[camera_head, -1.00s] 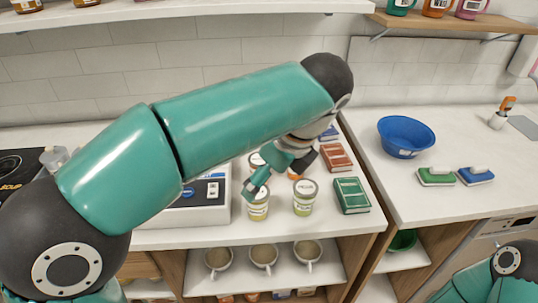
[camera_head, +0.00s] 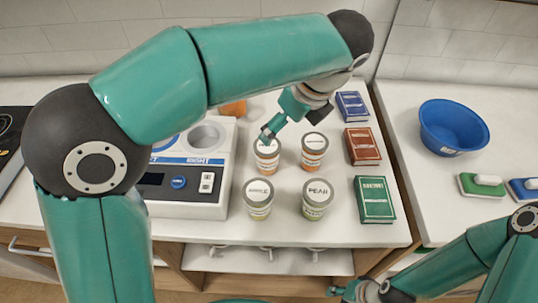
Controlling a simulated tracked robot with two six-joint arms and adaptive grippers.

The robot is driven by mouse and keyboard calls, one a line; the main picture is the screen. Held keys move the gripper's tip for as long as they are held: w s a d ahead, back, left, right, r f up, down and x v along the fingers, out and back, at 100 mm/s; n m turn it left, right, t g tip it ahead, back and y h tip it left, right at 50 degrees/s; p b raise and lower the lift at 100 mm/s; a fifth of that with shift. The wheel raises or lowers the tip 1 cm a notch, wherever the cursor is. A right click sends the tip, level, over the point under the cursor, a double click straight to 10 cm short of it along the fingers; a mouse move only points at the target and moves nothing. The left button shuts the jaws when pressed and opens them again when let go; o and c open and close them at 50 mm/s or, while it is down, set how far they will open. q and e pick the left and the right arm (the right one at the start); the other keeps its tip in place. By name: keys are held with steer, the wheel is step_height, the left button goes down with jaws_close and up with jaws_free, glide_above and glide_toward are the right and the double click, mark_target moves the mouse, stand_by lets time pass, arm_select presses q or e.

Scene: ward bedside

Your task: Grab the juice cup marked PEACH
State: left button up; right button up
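Several lidded cups stand upright on the white counter. The front left cup (camera_head: 258,205) reads APPLE and the front right cup (camera_head: 316,204) reads PEAR; both have greenish bands. The back left cup (camera_head: 267,163) and back right cup (camera_head: 314,156) have orange bands. Their lid words are too small or partly covered to read surely, so I cannot tell which is PEACH. My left gripper (camera_head: 293,123) hangs over the back cups, fingers apart and nothing between them. One fingertip is close to the back left lid; contact is unclear. My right gripper (camera_head: 345,291) is low at the bottom edge, its fingers unclear.
A white appliance (camera_head: 190,208) stands left of the cups. Blue (camera_head: 352,106), brown (camera_head: 362,146) and green (camera_head: 374,199) boxes line the right side. A gap separates the counters.

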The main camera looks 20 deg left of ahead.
arm_select(q)
glide_above(276, 150)
step_height(276, 150, down, 5)
steer(key=shift+r, duration=0.15)
steer(key=shift+x, duration=3.05)
steer(key=shift+s+a, duration=0.1)
steer(key=c, duration=1.4)
steer(key=shift+r, duration=0.2)
